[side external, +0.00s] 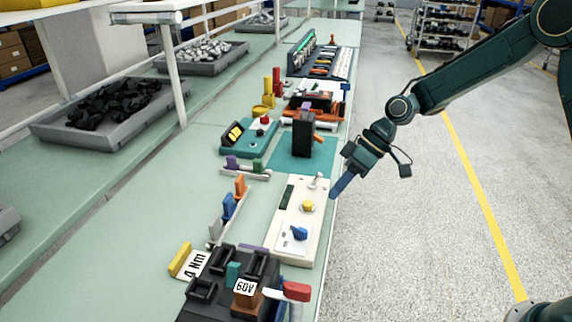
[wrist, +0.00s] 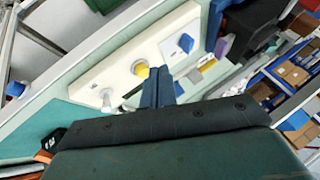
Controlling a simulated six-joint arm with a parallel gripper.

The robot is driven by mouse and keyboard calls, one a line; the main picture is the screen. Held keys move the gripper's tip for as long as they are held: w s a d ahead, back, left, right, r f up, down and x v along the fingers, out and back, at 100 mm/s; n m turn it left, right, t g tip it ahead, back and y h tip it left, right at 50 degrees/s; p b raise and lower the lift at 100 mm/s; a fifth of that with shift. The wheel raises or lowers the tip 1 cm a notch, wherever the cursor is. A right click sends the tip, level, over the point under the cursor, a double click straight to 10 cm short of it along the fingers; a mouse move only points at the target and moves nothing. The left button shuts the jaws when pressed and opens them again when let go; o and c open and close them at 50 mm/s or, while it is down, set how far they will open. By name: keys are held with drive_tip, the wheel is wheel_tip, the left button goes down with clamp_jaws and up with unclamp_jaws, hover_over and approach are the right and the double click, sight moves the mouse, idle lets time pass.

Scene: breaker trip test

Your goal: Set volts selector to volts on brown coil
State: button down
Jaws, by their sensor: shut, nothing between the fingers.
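The cream test panel (side external: 283,215) lies along the bench's right edge. It carries a blue pointer knob (side external: 298,232), likely the volts selector, on a white plate; its markings are too small to read. The knob also shows in the wrist view (wrist: 186,43). The brown coil (side external: 246,303) sits in a black unit at the front and bears a "60V" label (side external: 245,287). My gripper (side external: 340,188), with blue fingers, is shut and empty. It is just right of the panel in the side view, apart from the knob. Its fingers also show in the wrist view (wrist: 158,85).
The panel also has a yellow button (side external: 307,206) and a metal toggle (side external: 318,180). A black block with an orange lever (side external: 304,133) stands on a teal mat behind. A red-handled lever (side external: 296,291) sticks out at the front. The space over the aisle (side external: 420,220) is free.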

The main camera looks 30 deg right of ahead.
sight(300, 232)
drive_tip(key=x, duration=0.5)
drive_tip(key=shift+a+f, duration=0.2)
drive_tip(key=shift+s+a, duration=0.5)
drive_tip(key=shift+a, duration=0.4)
drive_tip(key=shift+s+a, duration=0.2)
drive_tip(key=shift+a, duration=0.25)
drive_tip(key=shift+s+a, duration=0.25)
drive_tip(key=shift+a, duration=0.2)
